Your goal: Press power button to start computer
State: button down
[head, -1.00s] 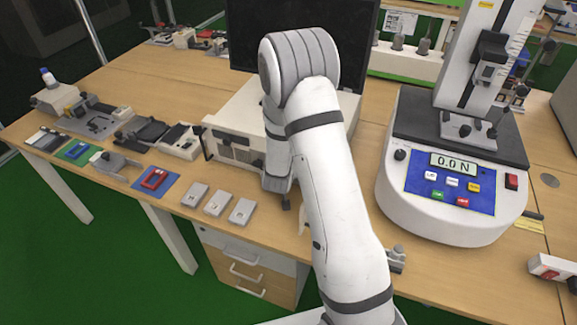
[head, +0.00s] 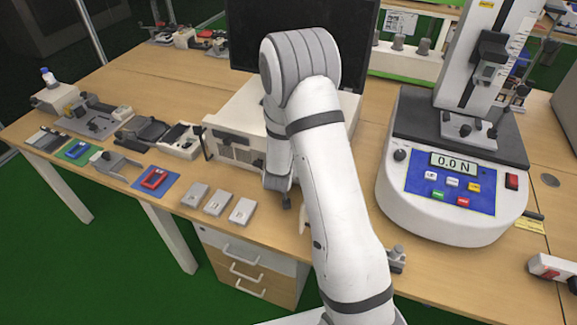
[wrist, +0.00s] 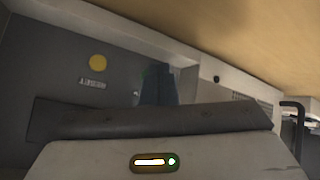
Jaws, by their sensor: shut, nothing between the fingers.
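The computer (head: 240,128) is a beige box with a grey front panel, standing on the bench under the monitor. My arm hides the right part of its front. In the wrist view, the grey front panel (wrist: 50,60) fills the upper left. A round yellow button (wrist: 98,62) sits on it above a small label. My gripper (head: 286,201) is low in front of the computer, partly behind my arm. In the wrist view, my gripper's dark fingers (wrist: 158,84) are shut and empty, to the right of the yellow button. I cannot tell whether they touch the panel.
A black monitor (head: 305,35) stands on the computer. A force tester (head: 450,190) reading 0.0 N is at the right. Several small grey blocks (head: 217,202) and a red part on a blue mat (head: 155,182) lie at the left front. The bench edge is close to my gripper.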

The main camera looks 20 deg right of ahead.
jog(key=shift+w+d, duration=0.2)
jog(key=shift+w, duration=0.05)
dwell(0.4)
jog(key=shift+s, duration=0.1)
jog(key=shift+s+a, duration=0.25)
dwell(0.3)
jog(key=shift+s+a+b, duration=0.25)
jog(key=shift+s+a, duration=0.65)
jog(key=shift+s, duration=0.35)
jog(key=shift+s+a+b, duration=0.2)
jog(key=shift+s+a, duration=0.7)
jog(key=shift+s, duration=0.3)
